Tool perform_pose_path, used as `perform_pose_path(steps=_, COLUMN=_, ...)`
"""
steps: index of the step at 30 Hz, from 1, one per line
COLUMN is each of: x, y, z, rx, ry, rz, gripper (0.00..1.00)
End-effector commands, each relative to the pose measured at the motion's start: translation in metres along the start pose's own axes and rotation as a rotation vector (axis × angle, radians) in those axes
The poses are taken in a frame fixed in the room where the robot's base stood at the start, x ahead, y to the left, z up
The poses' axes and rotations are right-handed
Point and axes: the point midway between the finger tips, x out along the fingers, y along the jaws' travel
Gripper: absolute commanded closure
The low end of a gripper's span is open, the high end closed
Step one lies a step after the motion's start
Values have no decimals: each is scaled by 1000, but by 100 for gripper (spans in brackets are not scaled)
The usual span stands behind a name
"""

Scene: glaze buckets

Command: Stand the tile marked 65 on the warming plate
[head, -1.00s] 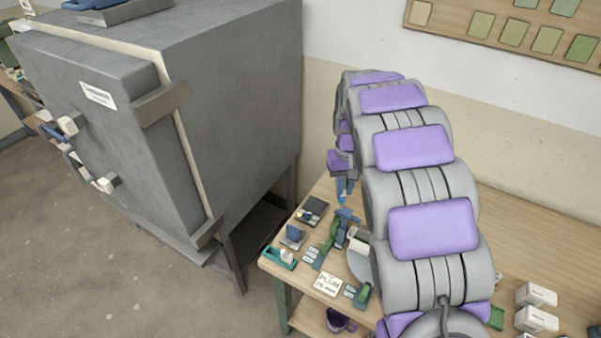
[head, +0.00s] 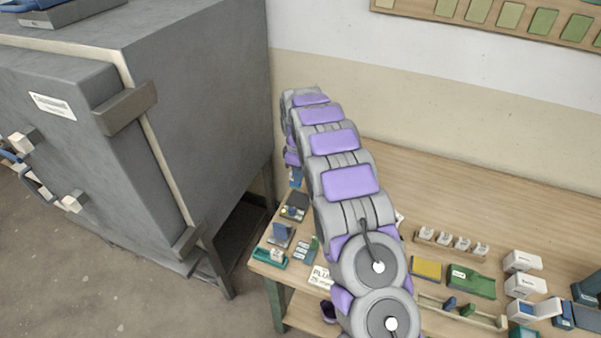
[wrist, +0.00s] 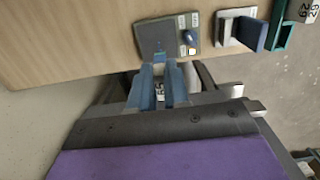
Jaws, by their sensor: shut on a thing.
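The warming plate, a dark square slab with a small blue knob, lies near the table's left back corner in the head view (head: 295,207). It also shows at the top of the wrist view (wrist: 154,37). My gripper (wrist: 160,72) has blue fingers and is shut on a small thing. A pale, dark-marked face of this tile (wrist: 161,90) shows between the fingers; I cannot read the mark surely. In the head view my gripper (head: 296,178) appears just behind the plate. The fingertips look close to the plate's edge; contact is unclear.
A blue piece (head: 281,233) in a pale stand and a teal holder (head: 268,258) are in front of the plate. A large grey kiln (head: 190,110) stands left of the table. White boxes (head: 525,286) and a green case (head: 472,281) are at right. The back middle is clear.

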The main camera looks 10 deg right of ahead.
Motion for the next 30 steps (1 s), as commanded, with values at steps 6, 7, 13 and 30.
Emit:
perform_pose_path(steps=6, x=14, y=4, z=5, rx=3, ry=5, rz=-4, gripper=100)
perform_pose_path(steps=7, x=16, y=4, z=5, rx=4, ry=6, rz=-4, gripper=100)
perform_pose_path(steps=13, x=32, y=2, z=2, rx=4, ry=3, rz=-1, gripper=100)
perform_pose_path(steps=30, x=66, y=2, z=2, rx=5, ry=4, rz=-4, gripper=100)
